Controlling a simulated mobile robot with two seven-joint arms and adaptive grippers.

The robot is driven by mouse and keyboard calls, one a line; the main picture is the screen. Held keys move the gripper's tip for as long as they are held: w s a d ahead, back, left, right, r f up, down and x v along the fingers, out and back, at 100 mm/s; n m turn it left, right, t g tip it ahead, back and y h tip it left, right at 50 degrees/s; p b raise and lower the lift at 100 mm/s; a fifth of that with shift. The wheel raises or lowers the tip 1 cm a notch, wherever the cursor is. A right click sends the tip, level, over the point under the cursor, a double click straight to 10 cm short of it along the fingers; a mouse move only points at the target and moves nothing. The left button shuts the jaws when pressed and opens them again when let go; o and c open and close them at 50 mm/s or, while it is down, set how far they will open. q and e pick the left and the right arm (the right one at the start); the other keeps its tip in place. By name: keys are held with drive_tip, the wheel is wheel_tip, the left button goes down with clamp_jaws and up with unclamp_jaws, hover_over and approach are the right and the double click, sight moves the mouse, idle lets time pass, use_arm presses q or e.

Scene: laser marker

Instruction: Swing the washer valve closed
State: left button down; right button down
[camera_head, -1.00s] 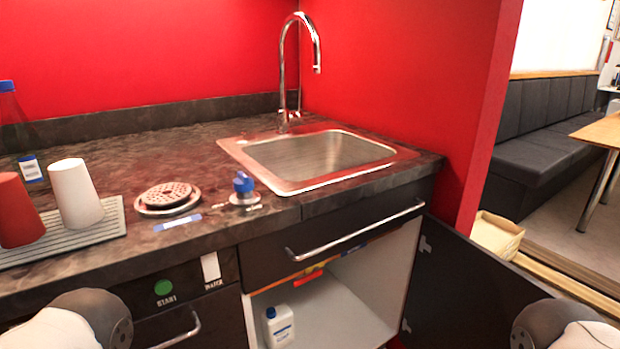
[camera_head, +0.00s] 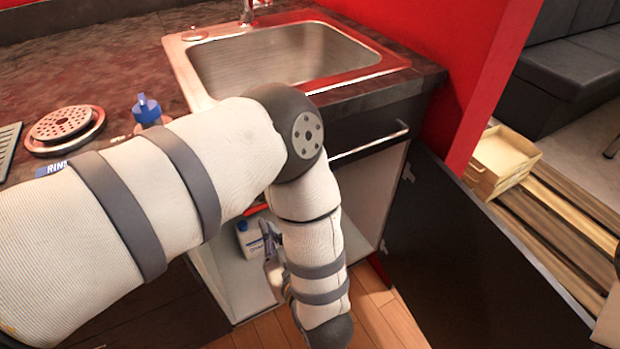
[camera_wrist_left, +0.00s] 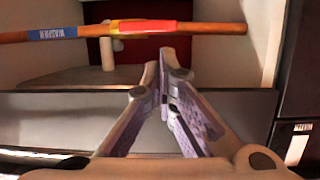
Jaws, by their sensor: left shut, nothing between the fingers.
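In the left wrist view a copper pipe (camera_wrist_left: 215,29) runs across the top. It carries a blue label (camera_wrist_left: 52,33) and a red lever (camera_wrist_left: 148,26) with yellow beside it, which appears to be the washer valve. The lever lies along the pipe. My left gripper (camera_wrist_left: 164,68) is shut and empty, its fingertips below the lever in the picture and apart from it. In the head view my left arm reaches down in front of the open sink cabinet, with the left gripper (camera_head: 272,268) partly hidden at its end. The arm hides most of the valve there. My right gripper is not in view.
A white bottle with a blue cap (camera_head: 248,240) stands in the cabinet, close to the left gripper in the picture. The open cabinet door (camera_head: 460,250) is on the right. The sink (camera_head: 285,60) and dark counter (camera_head: 100,75) are above.

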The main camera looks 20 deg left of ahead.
sight(254, 208)
use_arm(q)
drive_tip(key=shift+n+y, duration=0.3)
drive_tip(key=x, duration=0.8)
drive_tip(key=shift+a+r, duration=0.25)
drive_tip(key=shift+r, duration=0.1)
drive_tip(key=shift+w+a+f, duration=0.15)
drive_tip(key=shift+w+a, duration=0.3)
drive_tip(key=shift+w, duration=0.05)
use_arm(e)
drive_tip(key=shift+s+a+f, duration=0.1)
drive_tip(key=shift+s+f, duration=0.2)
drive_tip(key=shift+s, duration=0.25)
